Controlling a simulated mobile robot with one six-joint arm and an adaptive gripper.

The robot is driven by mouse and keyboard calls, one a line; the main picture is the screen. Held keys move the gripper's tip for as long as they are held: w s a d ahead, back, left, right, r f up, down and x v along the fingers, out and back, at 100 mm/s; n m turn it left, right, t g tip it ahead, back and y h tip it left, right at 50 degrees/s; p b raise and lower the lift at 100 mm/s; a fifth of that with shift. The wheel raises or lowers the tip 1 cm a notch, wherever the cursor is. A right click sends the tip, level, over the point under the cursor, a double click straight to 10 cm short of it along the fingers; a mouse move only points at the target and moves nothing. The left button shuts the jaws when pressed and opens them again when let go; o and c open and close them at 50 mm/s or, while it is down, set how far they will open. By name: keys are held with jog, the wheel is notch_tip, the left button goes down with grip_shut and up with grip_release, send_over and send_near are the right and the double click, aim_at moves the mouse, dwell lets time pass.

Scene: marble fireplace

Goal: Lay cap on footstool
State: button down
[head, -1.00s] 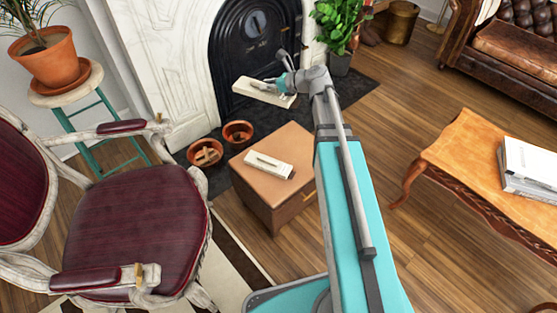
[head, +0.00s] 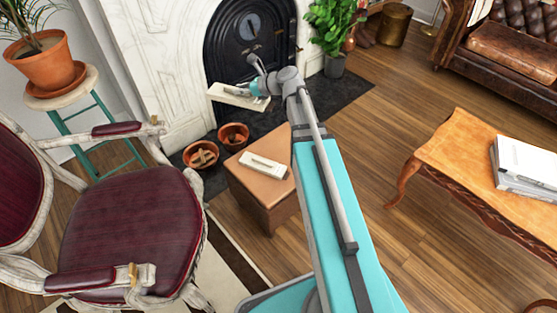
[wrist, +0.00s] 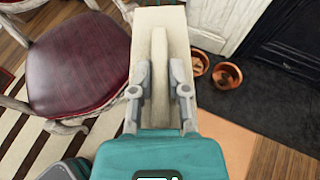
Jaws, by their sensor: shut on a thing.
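The cap is a long cream slab (head: 222,95) with a raised ridge along its top. My gripper (head: 243,91) is shut on that ridge and holds the slab in the air, in front of the fireplace in the head view. In the wrist view the cap (wrist: 143,28) runs away from my gripper (wrist: 160,75), with a finger on each side of the ridge. The footstool, a brown box-shaped block (head: 240,180), stands on the floor, below the cap in the head view. A pale slotted piece (head: 263,166) lies on its top. Part of its top (wrist: 228,150) shows in the wrist view.
Two terracotta pots (head: 201,154) stand on the hearth beside the footstool. A red armchair (head: 135,225) is at the left, and a wooden table (head: 450,150) with white books is at the right. Floor between footstool and table is partly open.

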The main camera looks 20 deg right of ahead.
jog(key=s+d+f+m+t+h+b, duration=0.1)
jog(key=s+d+f+m+b, duration=0.1)
jog(key=d+f+b, duration=0.3)
jog(key=s+d+f+m+t+h+b, duration=0.1)
jog(key=s+d+f+b, duration=0.3)
jog(key=f+b, duration=0.8)
jog(key=s+d+f+m+t+h+b, duration=0.1)
jog(key=s+d+f+m+h+b, duration=0.1)
jog(key=d+f+b, duration=0.6)
jog(key=shift+s+d+f+m+t+h+b, duration=0.15)
jog(key=shift+s+f+m+t+h+b, duration=0.15)
jog(key=shift+s+f+h+b, duration=0.4)
jog(key=shift+r, duration=0.15)
jog(key=w+d+f+b, duration=0.1)
jog(key=w+f+b, duration=0.2)
jog(key=w, duration=0.1)
jog(key=w+d+f+b, duration=0.1)
jog(key=w+f+b, duration=0.1)
jog(key=w+f, duration=0.1)
jog(key=w+d+f+b, duration=0.2)
jog(key=w+f+b, duration=0.1)
jog(key=w, duration=0.2)
jog(key=shift+w+b, duration=0.25)
jog(key=shift+b, duration=0.05)
jog(key=shift+f, duration=0.1)
